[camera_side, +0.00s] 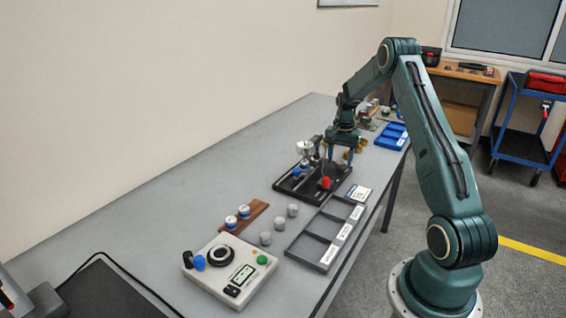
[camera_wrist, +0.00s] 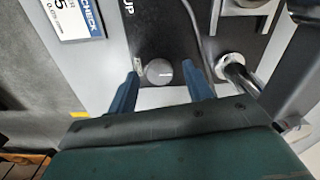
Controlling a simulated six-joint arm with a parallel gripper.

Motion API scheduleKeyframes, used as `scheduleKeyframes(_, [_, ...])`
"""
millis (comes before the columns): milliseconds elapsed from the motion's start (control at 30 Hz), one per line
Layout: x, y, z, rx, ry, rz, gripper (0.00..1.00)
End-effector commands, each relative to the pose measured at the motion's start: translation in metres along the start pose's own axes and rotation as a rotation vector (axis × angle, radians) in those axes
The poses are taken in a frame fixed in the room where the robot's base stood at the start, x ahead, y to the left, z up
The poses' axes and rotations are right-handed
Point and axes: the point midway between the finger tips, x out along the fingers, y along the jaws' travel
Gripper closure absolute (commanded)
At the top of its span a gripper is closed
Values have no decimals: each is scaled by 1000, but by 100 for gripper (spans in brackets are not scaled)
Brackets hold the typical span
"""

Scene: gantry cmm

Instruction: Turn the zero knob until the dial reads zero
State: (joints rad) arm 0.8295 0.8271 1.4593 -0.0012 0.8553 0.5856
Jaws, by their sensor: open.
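A round grey knob (camera_wrist: 160,72) with a white line mark sits on a black base (camera_wrist: 165,35) in the wrist view. I take it as the zero knob. My gripper (camera_wrist: 159,70) is open, with one blue finger on each side of the knob and visible gaps between. In the side view my gripper (camera_side: 343,150) is low over the black fixture (camera_side: 297,190). The knob cannot be picked out there. A pale round part (camera_side: 303,147) on the fixture may be the dial; its reading is too small to tell.
A red part (camera_side: 325,183) stands on the fixture's near side. A metal post (camera_wrist: 240,78) is right of the knob. A label card (camera_wrist: 73,18) lies left. A grey tray (camera_side: 318,267), a control box (camera_side: 212,290) and several small cylinders are nearer the camera.

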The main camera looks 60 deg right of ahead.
Motion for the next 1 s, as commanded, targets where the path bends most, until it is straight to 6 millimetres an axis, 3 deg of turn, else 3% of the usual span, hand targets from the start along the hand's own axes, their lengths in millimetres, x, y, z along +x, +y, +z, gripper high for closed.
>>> scheduleKeyframes(167, [0, 0, 0, 0, 0, 0, 49])
scheduleKeyframes(400, [0, 0, 0, 0, 0, 0, 94])
scheduleKeyframes(733, [0, 0, 0, -27, 0, 0, 94])
scheduleKeyframes(1000, [0, 0, 0, -143, 2, 0, 94])
